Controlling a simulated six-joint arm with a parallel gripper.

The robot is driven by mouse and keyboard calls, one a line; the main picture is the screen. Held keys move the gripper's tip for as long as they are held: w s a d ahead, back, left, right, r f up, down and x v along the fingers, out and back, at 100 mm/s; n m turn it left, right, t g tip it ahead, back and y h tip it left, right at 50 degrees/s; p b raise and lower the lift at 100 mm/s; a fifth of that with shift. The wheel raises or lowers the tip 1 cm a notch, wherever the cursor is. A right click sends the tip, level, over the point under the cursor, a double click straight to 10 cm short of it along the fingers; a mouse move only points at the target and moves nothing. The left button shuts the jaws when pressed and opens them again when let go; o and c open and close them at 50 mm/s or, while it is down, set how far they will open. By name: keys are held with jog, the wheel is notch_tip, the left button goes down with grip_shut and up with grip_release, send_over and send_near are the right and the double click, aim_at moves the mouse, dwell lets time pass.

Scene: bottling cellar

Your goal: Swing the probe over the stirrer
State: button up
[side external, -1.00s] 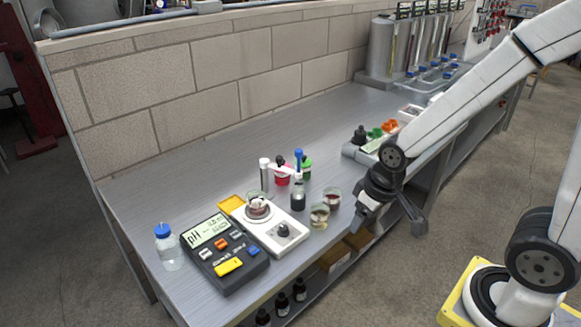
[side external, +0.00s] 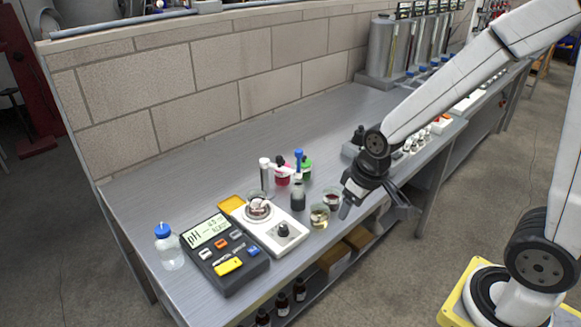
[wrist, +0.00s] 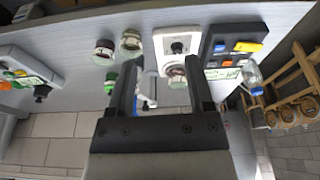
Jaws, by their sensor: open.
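The probe (side external: 298,159) has a blue top and stands upright on a white swing arm (side external: 281,170) from a post (side external: 264,174). Its lower end is at a dark-filled vessel (side external: 298,200); whether it dips in is unclear. The white stirrer (side external: 270,232) has a black knob and bears a beaker (side external: 258,209) of reddish liquid, left of the probe. My gripper (side external: 378,207) is open and empty, right of the probe, near the bench's front edge. In the wrist view, the stirrer (wrist: 170,43) lies beyond my open fingers (wrist: 163,65); the probe is partly hidden by one finger.
A pH meter (side external: 225,250) and blue-capped bottle (side external: 169,248) are at left. The bench behind is clear.

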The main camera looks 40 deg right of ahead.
jog(key=w+d+r+n, duration=0.2)
jog(key=w+d, duration=0.1)
jog(key=w, duration=1.1)
jog(key=n+t+y, duration=0.1)
jog(key=n+y, duration=0.1)
jog(key=n, duration=0.1)
send_near(280, 157)
jog(key=f, duration=0.1)
jog(key=shift+w+a+f, duration=0.2)
jog(key=shift+f, duration=0.05)
jog(key=shift+x, duration=3.85)
jog(key=shift+w, duration=0.1)
grip_shut()
